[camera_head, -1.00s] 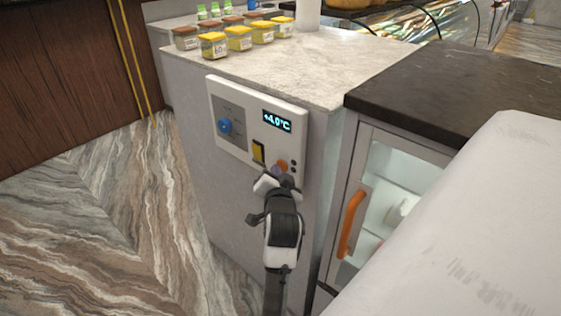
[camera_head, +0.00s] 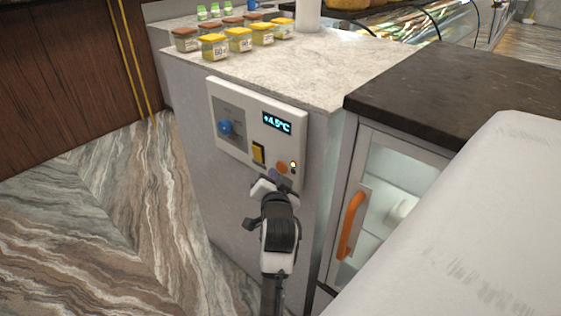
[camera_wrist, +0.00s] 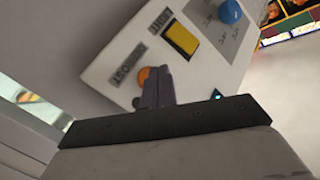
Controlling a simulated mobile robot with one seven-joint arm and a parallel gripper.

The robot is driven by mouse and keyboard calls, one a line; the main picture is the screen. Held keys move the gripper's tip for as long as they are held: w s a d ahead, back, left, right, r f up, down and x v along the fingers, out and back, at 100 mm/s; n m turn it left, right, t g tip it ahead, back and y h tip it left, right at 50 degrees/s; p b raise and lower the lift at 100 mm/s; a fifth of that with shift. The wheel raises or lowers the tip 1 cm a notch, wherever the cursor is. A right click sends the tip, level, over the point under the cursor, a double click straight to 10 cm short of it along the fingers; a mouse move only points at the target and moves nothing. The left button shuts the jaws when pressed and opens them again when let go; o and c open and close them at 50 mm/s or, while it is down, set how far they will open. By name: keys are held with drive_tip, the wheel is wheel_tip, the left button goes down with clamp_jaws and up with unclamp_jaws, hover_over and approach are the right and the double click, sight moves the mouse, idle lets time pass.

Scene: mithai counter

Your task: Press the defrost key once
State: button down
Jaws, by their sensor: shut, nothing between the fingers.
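The control panel (camera_head: 240,140) is a white plate on the side of the counter. Its orange round key (camera_head: 281,168) sits low on the right, below the display (camera_head: 277,122), which reads +4.5°C. In the wrist view the orange key (camera_wrist: 143,75) is partly hidden by my fingers, beside a label ending in "OST" (camera_wrist: 128,67).
A yellow rocker switch (camera_head: 258,153) and a blue knob (camera_head: 225,128) are on the same panel. A glass-doored cabinet with an orange handle (camera_head: 351,224) stands to the right. Several spice jars (camera_head: 215,47) stand on the counter top (camera_head: 330,65). The floor at left is clear.

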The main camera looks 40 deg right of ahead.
drive_tip(key=shift+a, duration=0.15)
drive_tip(key=shift+s+a+p, duration=0.2)
drive_tip(key=shift+a+p, duration=0.3)
drive_tip(key=shift+a, duration=1.95)
